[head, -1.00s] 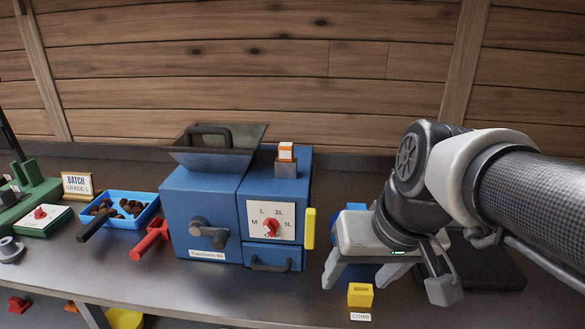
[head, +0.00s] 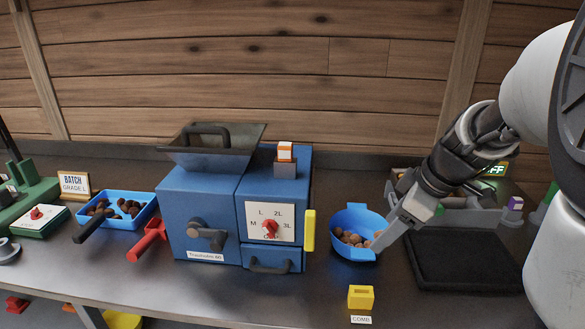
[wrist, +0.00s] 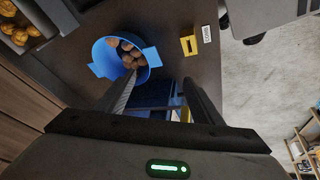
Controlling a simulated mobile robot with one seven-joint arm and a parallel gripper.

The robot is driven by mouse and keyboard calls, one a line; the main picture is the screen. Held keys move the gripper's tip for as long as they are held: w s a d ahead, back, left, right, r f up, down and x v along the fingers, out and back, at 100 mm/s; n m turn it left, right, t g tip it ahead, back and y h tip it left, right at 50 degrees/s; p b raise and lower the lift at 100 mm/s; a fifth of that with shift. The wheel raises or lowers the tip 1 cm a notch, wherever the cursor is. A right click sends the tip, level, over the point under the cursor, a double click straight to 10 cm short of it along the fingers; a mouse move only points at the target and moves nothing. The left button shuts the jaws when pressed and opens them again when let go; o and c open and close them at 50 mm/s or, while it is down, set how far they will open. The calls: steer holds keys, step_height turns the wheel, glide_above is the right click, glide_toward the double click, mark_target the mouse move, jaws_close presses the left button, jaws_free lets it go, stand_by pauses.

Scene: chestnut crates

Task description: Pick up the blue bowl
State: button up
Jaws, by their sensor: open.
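The blue bowl (head: 347,221) holds several chestnuts and stands on the bench just right of the blue machine, with a tab on its rim. My gripper (head: 381,243) is at the bowl's right side in the head view, with a finger overlapping the rim there. Whether it touches cannot be told. In the wrist view the bowl (wrist: 100,56) lies beyond the left fingertip, with rim tabs on two sides. My gripper (wrist: 160,88) shows its two fingers apart there, with nothing between them held.
The blue machine (head: 205,205) with its yellow handle (head: 310,229) stands left of the bowl. A yellow block (head: 360,297) sits in front, near the bench edge. A black mat (head: 465,262) and grey bin (head: 470,215) are to the right. A blue tray (head: 145,216) of chestnuts is far left.

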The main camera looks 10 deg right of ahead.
steer(key=n, duration=0.1)
steer(key=b, duration=0.3)
glide_toward(362, 252)
steer(key=x, duration=0.6)
steer(key=shift+s+a+f, duration=0.15)
steer(key=shift+a+f, duration=0.1)
steer(key=shift+f, duration=0.05)
steer(key=shift+w+d+b+x, duration=0.15)
steer(key=shift+b+x, duration=0.15)
steer(key=shift+x, duration=1.1)
steer(key=shift+w+d+b+x, duration=0.15)
steer(key=shift+b+x, duration=0.15)
steer(key=shift+x, duration=1.1)
steer(key=shift+r, duration=0.1)
steer(key=c, duration=1.3)
